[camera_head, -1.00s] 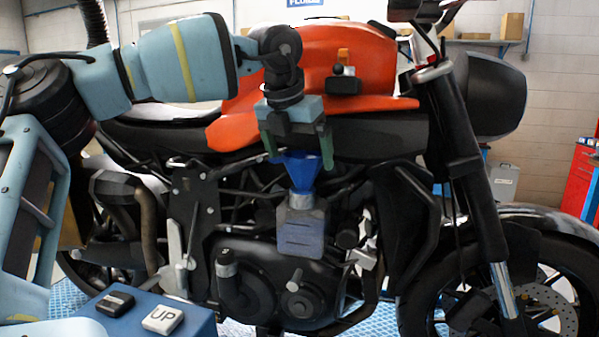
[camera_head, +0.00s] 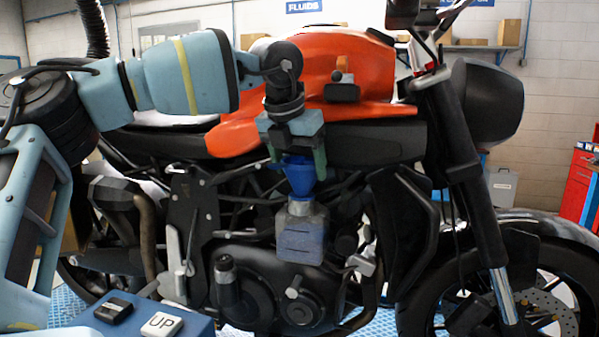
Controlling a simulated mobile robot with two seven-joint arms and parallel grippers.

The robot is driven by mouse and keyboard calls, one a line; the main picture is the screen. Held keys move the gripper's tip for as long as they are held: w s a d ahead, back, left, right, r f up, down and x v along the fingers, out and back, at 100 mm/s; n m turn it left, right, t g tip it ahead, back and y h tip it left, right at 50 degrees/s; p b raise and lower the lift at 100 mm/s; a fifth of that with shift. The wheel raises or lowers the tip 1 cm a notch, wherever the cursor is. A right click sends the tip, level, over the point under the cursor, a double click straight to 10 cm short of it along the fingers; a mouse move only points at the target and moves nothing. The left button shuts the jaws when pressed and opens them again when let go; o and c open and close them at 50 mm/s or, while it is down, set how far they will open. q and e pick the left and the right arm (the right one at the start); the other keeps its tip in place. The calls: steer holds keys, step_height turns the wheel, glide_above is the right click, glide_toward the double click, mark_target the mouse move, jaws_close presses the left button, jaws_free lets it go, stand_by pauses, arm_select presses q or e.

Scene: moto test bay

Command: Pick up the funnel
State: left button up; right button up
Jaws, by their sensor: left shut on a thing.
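The blue funnel (camera_head: 300,182) is in the middle of the head view, in front of the motorcycle's engine. It sits upright over the neck of a grey-blue bottle or reservoir (camera_head: 301,232). My left gripper (camera_head: 298,168) comes down from above with its green fingers on either side of the funnel's upper part, shut on it. The funnel's rim is partly hidden by the gripper. I cannot tell whether the funnel's spout is still inside the neck. My right gripper is not in view.
The motorcycle with its orange tank (camera_head: 350,70) stands close behind the gripper. A red cabinet (camera_head: 577,185) and wall shelves are at the back right.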

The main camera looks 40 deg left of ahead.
mark_target(299, 196)
arm_select(q)
steer(key=shift+r, duration=0.15)
steer(key=shift+r, duration=0.25)
step_height(299, 196, up, 2)
steer(key=shift+r+b, duration=0.25)
steer(key=shift+b, duration=0.1)
steer(key=s+d+r+b, duration=0.1)
steer(key=s+d, duration=0.2)
steer(key=d, duration=0.4)
steer(key=s+d+b, duration=0.2)
steer(key=s+d, duration=0.2)
steer(key=d, duration=0.3)
steer(key=shift+d+r, duration=0.25)
steer(key=shift+r, duration=0.1)
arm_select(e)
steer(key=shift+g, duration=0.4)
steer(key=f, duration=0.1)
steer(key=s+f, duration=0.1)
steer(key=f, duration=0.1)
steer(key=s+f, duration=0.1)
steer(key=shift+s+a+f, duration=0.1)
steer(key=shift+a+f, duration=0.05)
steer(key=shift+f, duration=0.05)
arm_select(q)
steer(key=shift+r, duration=0.1)
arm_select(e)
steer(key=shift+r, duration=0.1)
